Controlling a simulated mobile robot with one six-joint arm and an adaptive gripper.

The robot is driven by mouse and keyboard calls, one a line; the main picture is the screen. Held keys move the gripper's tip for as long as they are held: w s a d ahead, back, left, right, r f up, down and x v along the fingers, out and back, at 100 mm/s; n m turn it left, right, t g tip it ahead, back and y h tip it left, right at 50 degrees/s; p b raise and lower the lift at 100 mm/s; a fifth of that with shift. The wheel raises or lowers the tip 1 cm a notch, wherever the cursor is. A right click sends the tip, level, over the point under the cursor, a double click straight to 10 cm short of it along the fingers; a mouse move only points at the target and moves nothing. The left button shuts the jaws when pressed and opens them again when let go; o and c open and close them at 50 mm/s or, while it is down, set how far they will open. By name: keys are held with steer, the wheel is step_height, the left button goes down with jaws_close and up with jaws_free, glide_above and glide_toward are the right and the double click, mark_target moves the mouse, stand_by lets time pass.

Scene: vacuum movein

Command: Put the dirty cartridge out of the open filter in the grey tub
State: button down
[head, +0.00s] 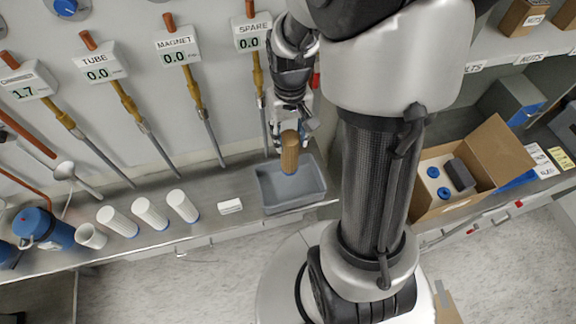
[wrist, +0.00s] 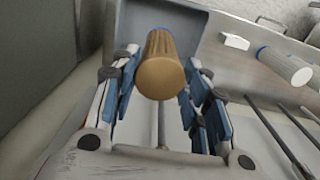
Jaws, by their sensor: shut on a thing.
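The dirty cartridge (head: 289,153) is a brown ribbed cylinder. My gripper (head: 290,128) is shut on its upper end and holds it roughly upright over the grey tub (head: 270,205). In the wrist view the cartridge (wrist: 161,68) sits between the blue-padded fingers of my gripper (wrist: 160,95), with the tub (wrist: 190,18) behind it. The cartridge's lower end appears above the tub floor; whether it touches cannot be told.
Several white cylinders with blue ends, one here (head: 183,206), and a small white block (head: 230,206) stand left of the tub. A blue canister (head: 45,230) is at far left. An open cardboard box (head: 462,170) is at right.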

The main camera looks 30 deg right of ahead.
mark_target(289, 163)
steer(key=f+b, duration=0.2)
steer(key=f, duration=1.1)
steer(key=shift+w+f, duration=0.1)
steer(key=shift+w, duration=0.1)
steer(key=shift+f, duration=0.15)
steer(key=c, duration=0.9)
jaws_free()
